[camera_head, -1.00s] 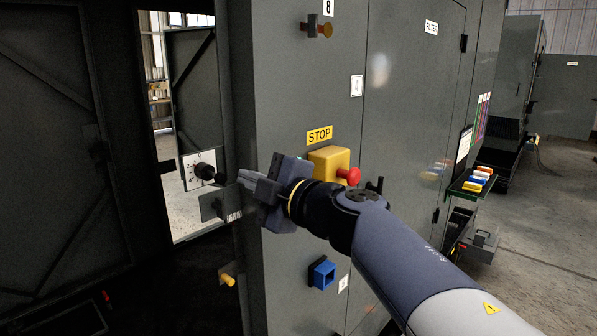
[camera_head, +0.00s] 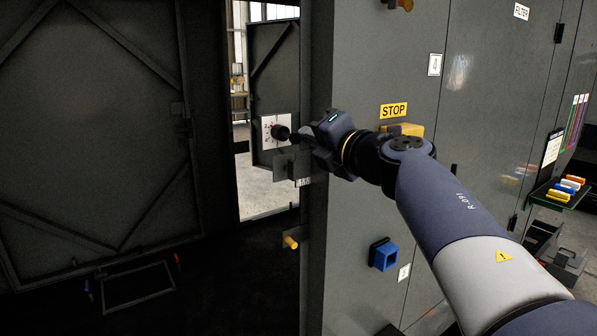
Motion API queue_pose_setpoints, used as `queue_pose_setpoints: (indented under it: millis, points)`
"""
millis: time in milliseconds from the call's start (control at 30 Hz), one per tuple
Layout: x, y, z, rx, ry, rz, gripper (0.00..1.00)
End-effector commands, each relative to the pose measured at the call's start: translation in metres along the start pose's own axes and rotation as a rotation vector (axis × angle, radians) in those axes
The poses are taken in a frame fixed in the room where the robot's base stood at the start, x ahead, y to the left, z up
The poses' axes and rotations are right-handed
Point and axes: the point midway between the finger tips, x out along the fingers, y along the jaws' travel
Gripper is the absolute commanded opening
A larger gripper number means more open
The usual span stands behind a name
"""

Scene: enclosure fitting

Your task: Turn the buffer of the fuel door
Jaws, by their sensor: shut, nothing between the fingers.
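A black round knob (camera_head: 280,132) sticks out from a white plate (camera_head: 268,125) with small red marks, on a dark panel seen through the narrow opening. I cannot tell from any label whether this knob is the buffer. My gripper (camera_head: 298,137) is shut and empty, pointing left with its fingertips close to the knob in the picture. Whether they touch it is unclear, and my gripper's dark body hides part of the cabinet edge. A yellow peg (camera_head: 290,242) sticks out lower down by the same cabinet edge.
The grey cabinet front (camera_head: 350,220) stands right of the opening, with a yellow STOP sign (camera_head: 393,111), a partly hidden yellow box (camera_head: 410,129) and a blue square socket (camera_head: 384,256). A large dark door panel (camera_head: 90,130) fills the left. A green shelf (camera_head: 555,196) holds coloured blocks.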

Motion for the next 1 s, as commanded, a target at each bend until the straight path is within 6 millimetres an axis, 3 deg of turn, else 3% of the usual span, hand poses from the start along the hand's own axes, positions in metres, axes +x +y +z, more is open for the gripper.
queue_pose_setpoints:
  millis: [300,1000]
  points:
    - [0.028,0.001,0.001,0.001,0.001,0.000,0.00]
    - [0.031,0.001,-0.002,0.001,0.001,0.001,0.00]
